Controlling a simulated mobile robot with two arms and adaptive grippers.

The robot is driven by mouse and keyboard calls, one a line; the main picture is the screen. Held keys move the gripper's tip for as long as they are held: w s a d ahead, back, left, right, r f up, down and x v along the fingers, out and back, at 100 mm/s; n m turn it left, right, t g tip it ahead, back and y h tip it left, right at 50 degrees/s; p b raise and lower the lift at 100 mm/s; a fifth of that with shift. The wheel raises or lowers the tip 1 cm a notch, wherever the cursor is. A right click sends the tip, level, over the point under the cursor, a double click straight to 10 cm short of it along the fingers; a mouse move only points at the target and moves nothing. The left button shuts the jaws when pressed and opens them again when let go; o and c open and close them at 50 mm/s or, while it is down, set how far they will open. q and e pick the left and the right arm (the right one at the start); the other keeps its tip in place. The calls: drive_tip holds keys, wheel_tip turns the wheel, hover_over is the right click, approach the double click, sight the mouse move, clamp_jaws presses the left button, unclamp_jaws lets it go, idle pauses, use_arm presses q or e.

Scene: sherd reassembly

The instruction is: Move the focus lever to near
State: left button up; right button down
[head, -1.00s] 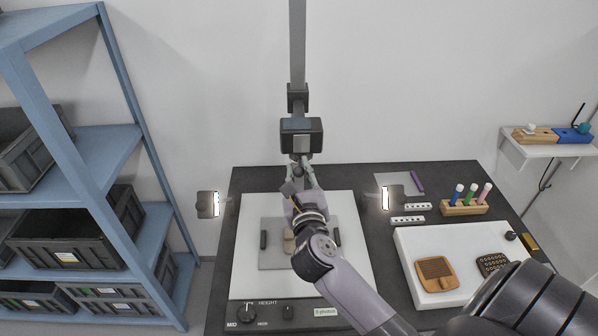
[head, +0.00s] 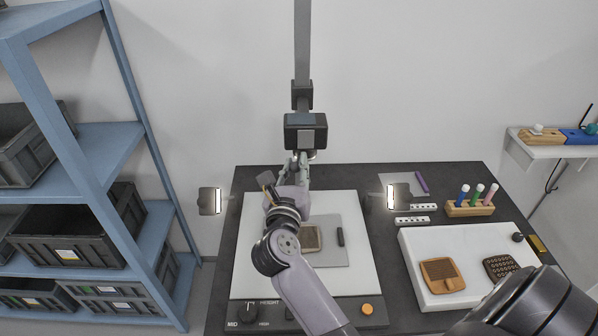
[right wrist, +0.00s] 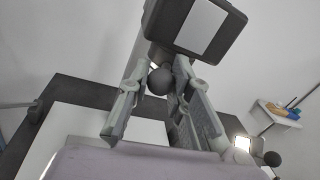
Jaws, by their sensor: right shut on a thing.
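The camera head (head: 305,133), a dark box, hangs on the grey column above the copy stand; it also shows at the top of the right wrist view (right wrist: 195,28). The focus lever's dark round knob (right wrist: 160,81) shows below the box, between my right gripper's fingers. My right gripper (head: 299,160) is just under the camera head and shut on the knob; it also shows in the right wrist view (right wrist: 160,72). In the head view the knob is hidden, and I cannot read the lever's position or any near mark. My left gripper is not in view.
The white stand base (head: 246,270) holds a grey mat (head: 336,255) with a tan piece (head: 310,238). Lit lamps stand left (head: 209,201) and right (head: 398,197). A white tray (head: 410,245) lies at right. A blue shelf (head: 107,142) with crates stands at left.

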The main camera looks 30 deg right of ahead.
drive_tip(key=c, duration=1.4)
unclamp_jaws()
drive_tip(key=v, duration=0.7)
drive_tip(key=shift+s+a, duration=0.15)
drive_tip(key=shift+a, duration=0.1)
drive_tip(key=shift+c, duration=0.3)
